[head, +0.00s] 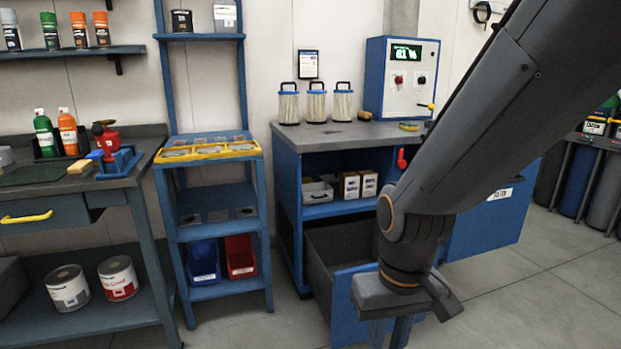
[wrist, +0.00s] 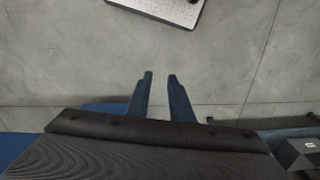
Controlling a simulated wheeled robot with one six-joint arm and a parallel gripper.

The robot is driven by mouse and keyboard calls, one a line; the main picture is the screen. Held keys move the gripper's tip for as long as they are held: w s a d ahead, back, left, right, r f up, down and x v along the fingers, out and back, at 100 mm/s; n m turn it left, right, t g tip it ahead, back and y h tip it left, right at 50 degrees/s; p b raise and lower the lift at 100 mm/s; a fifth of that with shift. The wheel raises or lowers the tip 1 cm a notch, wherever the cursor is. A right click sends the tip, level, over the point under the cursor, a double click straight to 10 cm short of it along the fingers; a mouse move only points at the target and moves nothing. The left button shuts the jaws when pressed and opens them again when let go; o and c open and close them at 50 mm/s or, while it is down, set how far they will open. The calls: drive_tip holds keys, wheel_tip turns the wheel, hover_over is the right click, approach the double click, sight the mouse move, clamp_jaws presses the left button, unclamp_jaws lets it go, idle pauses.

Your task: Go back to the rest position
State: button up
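My gripper (head: 391,334) hangs at the end of my arm, low in front of the blue cabinet (head: 288,200), and its fingers point down toward the bottom edge of the head view. In the wrist view my gripper (wrist: 160,76) shows two blue fingers with a clear gap between them. It is open and nothing is between the fingers. Grey floor (wrist: 215,60) lies beyond the fingertips. My arm hides part of the cabinet and its drawer.
The cabinet's lower drawer (head: 323,262) is pulled out, close to my gripper. A blue door (head: 500,225) stands open at the right. A blue shelf rack (head: 217,233) and a workbench (head: 110,325) stand left. Floor (head: 550,300) is clear at the lower right.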

drive_tip(key=s+d+r+m+p, duration=0.2)
drive_tip(key=d+r+p, duration=0.5)
drive_tip(key=r+p, duration=0.1)
drive_tip(key=shift+r+p, duration=0.2)
drive_tip(key=shift+p, duration=0.25)
drive_tip(key=shift+d, duration=0.15)
idle(0.5)
